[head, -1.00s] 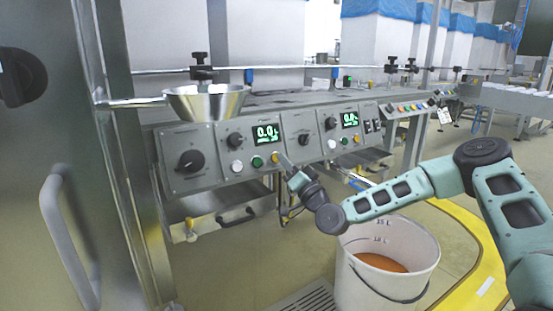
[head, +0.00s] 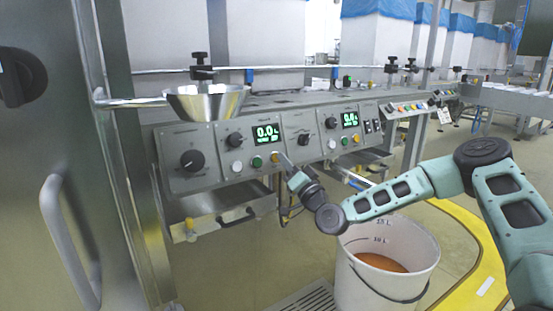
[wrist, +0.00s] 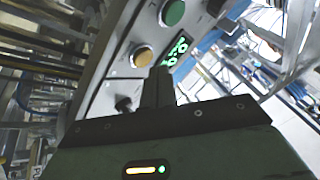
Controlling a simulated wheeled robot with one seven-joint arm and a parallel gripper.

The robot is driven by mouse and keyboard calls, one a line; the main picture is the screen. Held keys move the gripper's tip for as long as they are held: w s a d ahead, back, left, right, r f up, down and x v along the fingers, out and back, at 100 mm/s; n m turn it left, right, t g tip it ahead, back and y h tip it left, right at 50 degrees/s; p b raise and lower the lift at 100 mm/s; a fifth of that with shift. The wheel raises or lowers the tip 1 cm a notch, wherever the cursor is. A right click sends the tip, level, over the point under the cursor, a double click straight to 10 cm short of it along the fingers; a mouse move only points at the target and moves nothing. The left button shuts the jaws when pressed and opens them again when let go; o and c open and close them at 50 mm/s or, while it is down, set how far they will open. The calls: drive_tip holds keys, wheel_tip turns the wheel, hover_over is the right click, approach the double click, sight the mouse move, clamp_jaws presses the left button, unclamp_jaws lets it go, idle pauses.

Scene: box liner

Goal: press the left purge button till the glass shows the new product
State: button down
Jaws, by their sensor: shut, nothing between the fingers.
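The left control panel (head: 222,158) carries a white, a green (head: 257,161) and an amber button (head: 274,157) under a green-lit display (head: 266,133) reading about 0.0. The buttons' labels are too small to read. My gripper (head: 286,161) is shut and empty, its tip right beside the amber button. In the wrist view the closed fingers (wrist: 159,82) point at the panel just beside the amber button (wrist: 142,57), with the green button (wrist: 172,12) beyond. I cannot tell whether they touch. I cannot make out a sight glass in either view.
A second panel with its own display (head: 349,119) and buttons is to the right. A steel funnel (head: 207,103) sits above the left panel. A white bucket (head: 388,285) with orange liquid stands below my arm. A steel door with a handle (head: 68,240) is at left.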

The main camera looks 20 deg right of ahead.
drive_tip(key=shift+w, duration=0.1)
drive_tip(key=shift+w+a+f, duration=0.1)
drive_tip(key=shift+w+f, duration=0.05)
drive_tip(key=shift+w, duration=0.15)
drive_tip(key=shift+w+a+f, duration=0.1)
drive_tip(key=shift+w+f, duration=0.05)
drive_tip(key=shift+w, duration=0.2)
idle(0.6)
idle(0.3)
drive_tip(key=shift+s+d+r+p, duration=0.2)
drive_tip(key=shift+s+r+p, duration=0.1)
drive_tip(key=shift+s, duration=0.45)
drive_tip(key=s, duration=0.1)
drive_tip(key=s+r+p, duration=0.1)
drive_tip(key=s, duration=0.1)
drive_tip(key=s+d+p, duration=0.1)
drive_tip(key=shift+s+r, duration=0.3)
drive_tip(key=shift+r, duration=0.05)
